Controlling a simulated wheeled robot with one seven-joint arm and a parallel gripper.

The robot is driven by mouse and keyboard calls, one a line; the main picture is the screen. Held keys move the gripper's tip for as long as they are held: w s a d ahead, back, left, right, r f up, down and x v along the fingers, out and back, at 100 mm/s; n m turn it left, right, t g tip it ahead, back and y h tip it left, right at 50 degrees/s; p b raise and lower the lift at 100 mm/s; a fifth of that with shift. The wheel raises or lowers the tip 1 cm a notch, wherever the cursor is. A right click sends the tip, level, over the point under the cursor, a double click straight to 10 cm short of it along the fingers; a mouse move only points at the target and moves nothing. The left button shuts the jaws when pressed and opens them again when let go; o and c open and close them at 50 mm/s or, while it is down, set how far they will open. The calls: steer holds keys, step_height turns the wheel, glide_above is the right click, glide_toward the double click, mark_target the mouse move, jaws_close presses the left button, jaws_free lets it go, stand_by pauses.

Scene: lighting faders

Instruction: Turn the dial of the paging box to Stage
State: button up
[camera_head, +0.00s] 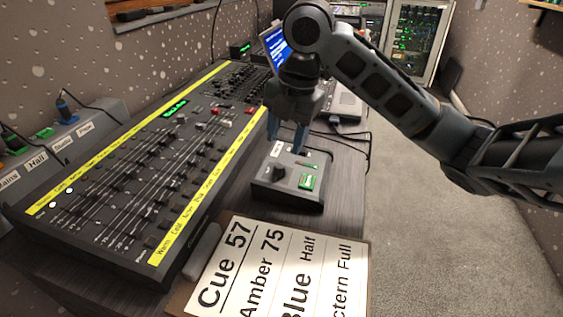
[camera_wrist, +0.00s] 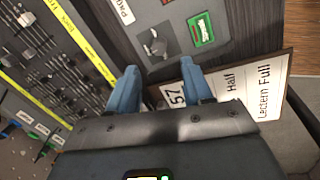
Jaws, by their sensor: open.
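The paging box (camera_head: 288,192) is a small grey box on the desk, right of the lighting console. Its dark dial (camera_head: 275,173) is on the near left of its top, and a green-lit panel (camera_head: 307,181) is to the right of the dial. In the wrist view the dial (camera_wrist: 154,44) lies just beyond my fingertips, with the green panel (camera_wrist: 200,29) to its right. Which position the dial points to is too small to read. My gripper (camera_head: 288,143) is open and empty, its blue fingers pointing down above the box's far part. The fingers (camera_wrist: 158,76) look apart from the dial.
The lighting console (camera_head: 140,172) with faders and yellow label strips fills the left. A cue board (camera_head: 285,268) reading Cue 57, Amber 75 lies in front of the box. A laptop (camera_head: 345,107) stands behind my gripper. Open floor (camera_head: 450,240) lies to the right.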

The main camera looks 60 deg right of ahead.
mark_target(279, 166)
steer(key=shift+w+a+f+b, duration=0.1)
steer(key=shift+w+f+b, duration=0.1)
steer(key=shift+f, duration=0.95)
steer(key=shift+w+d+f+b, duration=0.1)
steer(key=shift+w+f, duration=0.15)
steer(key=shift+f, duration=0.95)
steer(key=shift+w+a+f+b, duration=0.1)
steer(key=shift+w+f+b, duration=0.1)
steer(key=shift+f, duration=0.95)
jaws_close()
